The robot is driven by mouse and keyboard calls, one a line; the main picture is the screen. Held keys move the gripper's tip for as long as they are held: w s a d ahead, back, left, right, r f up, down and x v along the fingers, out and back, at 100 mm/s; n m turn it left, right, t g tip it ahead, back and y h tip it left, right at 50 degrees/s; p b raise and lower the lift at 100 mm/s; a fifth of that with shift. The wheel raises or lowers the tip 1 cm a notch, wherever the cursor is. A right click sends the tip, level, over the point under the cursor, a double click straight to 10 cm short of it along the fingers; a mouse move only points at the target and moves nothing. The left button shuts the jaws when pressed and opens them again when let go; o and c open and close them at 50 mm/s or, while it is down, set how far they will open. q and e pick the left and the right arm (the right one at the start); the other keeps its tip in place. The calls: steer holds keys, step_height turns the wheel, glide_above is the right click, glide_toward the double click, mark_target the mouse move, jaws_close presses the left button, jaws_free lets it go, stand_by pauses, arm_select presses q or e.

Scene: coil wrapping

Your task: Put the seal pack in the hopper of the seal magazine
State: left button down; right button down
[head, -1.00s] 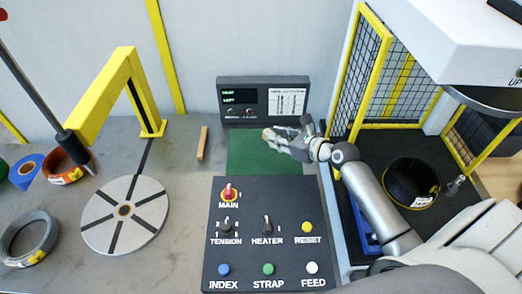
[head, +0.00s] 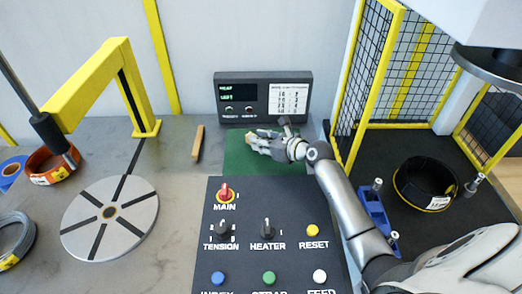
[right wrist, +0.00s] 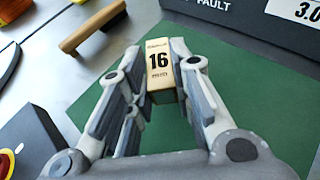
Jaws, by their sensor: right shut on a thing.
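My right gripper (head: 262,141) is over the green mat (head: 236,163), just behind the control panel. In the right wrist view its fingers (right wrist: 160,82) are shut on a small tan pack marked 16 (right wrist: 158,62), which I take as the seal pack. In the head view only a small tan bit of the pack (head: 250,135) shows at the fingertips. I cannot pick out the hopper of the seal magazine in these views. My left gripper is not in view.
The control panel (head: 245,260) with knobs and buttons lies in front of the mat. A display box (head: 243,111) stands behind it. A wooden-handled brush (head: 198,143) lies left of the mat. A yellow mesh guard (head: 400,70) and a black coil (head: 425,184) are at the right.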

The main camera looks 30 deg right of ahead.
steer(key=shift+f+b, duration=0.55)
steer(key=shift+f, duration=0.45)
steer(key=shift+f, duration=0.2)
steer(key=c, duration=1.3)
jaws_free()
